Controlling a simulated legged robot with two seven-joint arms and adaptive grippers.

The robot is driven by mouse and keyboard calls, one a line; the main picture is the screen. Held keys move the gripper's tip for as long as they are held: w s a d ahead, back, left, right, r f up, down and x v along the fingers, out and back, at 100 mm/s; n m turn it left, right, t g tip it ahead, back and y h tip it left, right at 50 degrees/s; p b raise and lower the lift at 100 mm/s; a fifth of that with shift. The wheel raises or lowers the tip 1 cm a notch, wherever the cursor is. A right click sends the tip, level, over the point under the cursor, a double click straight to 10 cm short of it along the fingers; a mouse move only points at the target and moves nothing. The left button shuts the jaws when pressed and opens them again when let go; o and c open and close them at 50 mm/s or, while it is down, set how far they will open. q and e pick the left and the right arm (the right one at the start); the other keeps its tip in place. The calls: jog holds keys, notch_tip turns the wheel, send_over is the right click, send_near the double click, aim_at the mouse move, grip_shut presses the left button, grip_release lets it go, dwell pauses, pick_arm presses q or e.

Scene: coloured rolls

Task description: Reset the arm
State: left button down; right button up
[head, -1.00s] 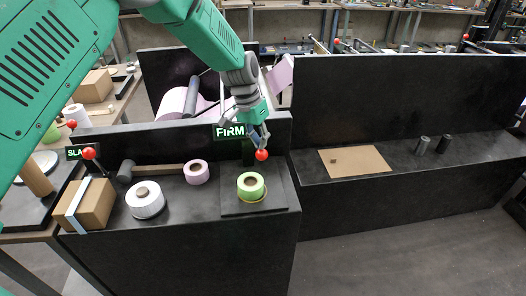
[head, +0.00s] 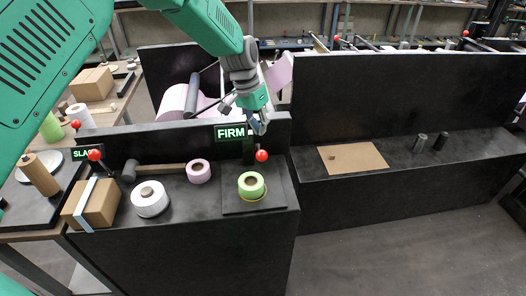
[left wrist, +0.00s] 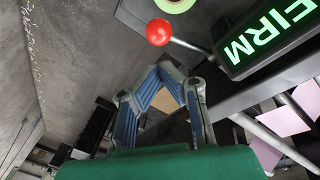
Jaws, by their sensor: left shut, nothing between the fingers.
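My left gripper (head: 257,124) is shut and empty. It hangs just above the red lever knob (head: 262,155) beside the green-lit FIRM sign (head: 231,133), with a small gap to the knob. In the left wrist view the blue-padded fingers (left wrist: 163,72) come together at their tips. The red knob (left wrist: 159,32) and the FIRM sign (left wrist: 265,37) are close beyond them, apart from the fingers. My right gripper is in neither view.
A green roll (head: 251,186) lies on a dark plate below the knob. A pink roll (head: 198,171), a white roll (head: 150,199) and a cardboard box (head: 99,204) stand to its left. A tall dark panel (head: 400,95) rises at right. Grey floor in front is clear.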

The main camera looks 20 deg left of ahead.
pick_arm(q)
jog(key=shift+w+p+v, duration=0.2)
jog(key=shift+p+v, duration=0.4)
jog(key=shift+v, duration=0.4)
jog(key=shift+d+f, duration=0.1)
jog(key=s+a+f+n+y, duration=0.2)
jog(key=s+f, duration=1.9)
jog(key=s, duration=2.2)
notch_tip(320, 180, down, 13)
jog(key=w+b, duration=0.1)
jog(key=b, duration=1.3)
jog(key=shift+w+d+f, duration=0.2)
jog(key=shift+w, duration=0.1)
